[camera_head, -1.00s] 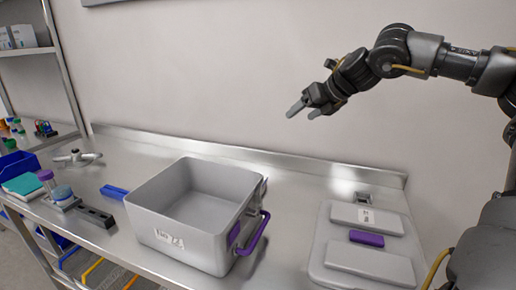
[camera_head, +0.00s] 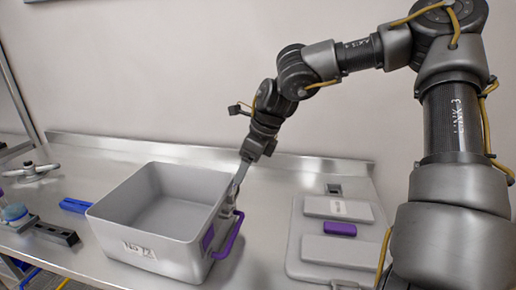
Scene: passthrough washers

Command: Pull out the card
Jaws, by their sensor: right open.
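No separate card can be made out for certain; the fingers cover part of the bin's right side. My left gripper is not in view.
A grey lid (camera_head: 297,232) with a purple grip (camera_head: 340,229) lies right of the bin. A blue-handled item (camera_head: 75,205), a dark slotted block (camera_head: 55,234) and a metal fitting (camera_head: 30,171) lie to the left. A wall stands behind the worktop (camera_head: 100,165).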

